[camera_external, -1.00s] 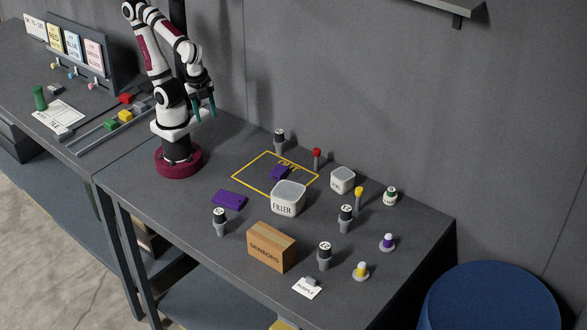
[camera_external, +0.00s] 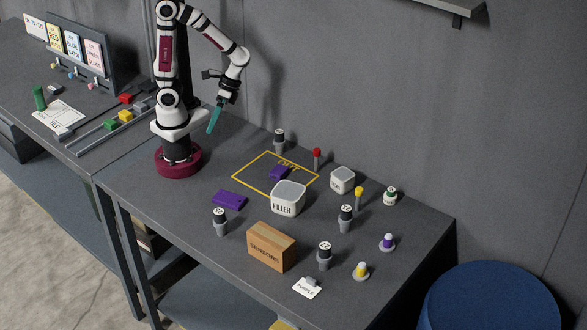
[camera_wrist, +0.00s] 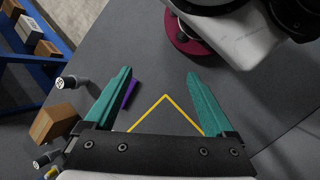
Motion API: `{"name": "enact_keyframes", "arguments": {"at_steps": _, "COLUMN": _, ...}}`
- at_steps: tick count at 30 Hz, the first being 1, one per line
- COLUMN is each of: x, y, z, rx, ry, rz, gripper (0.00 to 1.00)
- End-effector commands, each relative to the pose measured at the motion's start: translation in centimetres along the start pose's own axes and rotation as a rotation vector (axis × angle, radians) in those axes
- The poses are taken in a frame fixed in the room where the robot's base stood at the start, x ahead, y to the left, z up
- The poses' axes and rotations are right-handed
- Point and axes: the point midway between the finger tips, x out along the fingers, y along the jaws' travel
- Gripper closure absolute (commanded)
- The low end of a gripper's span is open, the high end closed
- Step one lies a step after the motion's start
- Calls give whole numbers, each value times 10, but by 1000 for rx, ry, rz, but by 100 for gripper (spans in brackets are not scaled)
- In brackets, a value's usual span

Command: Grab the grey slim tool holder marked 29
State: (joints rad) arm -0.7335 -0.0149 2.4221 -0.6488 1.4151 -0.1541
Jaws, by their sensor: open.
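In the wrist view two holders show at the left, an upper one (camera_wrist: 70,82) and a lower one (camera_wrist: 44,161). My gripper (camera_external: 214,121) is open and empty, above the table near my base, apart from every holder. It also shows in the wrist view (camera_wrist: 161,73).
A white FILLER container (camera_external: 287,200), a cardboard SENSORS box (camera_external: 271,247) and a smaller white container (camera_external: 342,181) stand among the holders. Purple blocks (camera_external: 229,199), a red-topped peg (camera_external: 317,158) and a yellow-topped peg (camera_external: 359,196) are nearby.

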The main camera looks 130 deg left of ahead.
Motion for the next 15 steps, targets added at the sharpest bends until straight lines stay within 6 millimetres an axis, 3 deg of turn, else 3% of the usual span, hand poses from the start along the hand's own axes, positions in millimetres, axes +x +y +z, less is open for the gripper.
{"name": "enact_keyframes", "arguments": {"at_steps": 3, "x": 0, "y": -27, "z": -41, "rx": -598, "ry": -33, "rz": 456, "gripper": 12}}
{"name": "enact_keyframes", "arguments": {"at_steps": 5, "x": -6, "y": -52, "z": -66, "rx": -907, "ry": -31, "rz": 721, "gripper": 12}}
{"name": "enact_keyframes", "arguments": {"at_steps": 9, "x": -16, "y": -137, "z": -99, "rx": -1458, "ry": -20, "rz": 1271, "gripper": 12}}
{"name": "enact_keyframes", "arguments": {"at_steps": 12, "x": -14, "y": -184, "z": -102, "rx": -1666, "ry": -18, "rz": 1523, "gripper": 12}}
{"name": "enact_keyframes", "arguments": {"at_steps": 15, "x": -12, "y": -204, "z": -103, "rx": -1750, "ry": -17, "rz": 1636, "gripper": 12}}
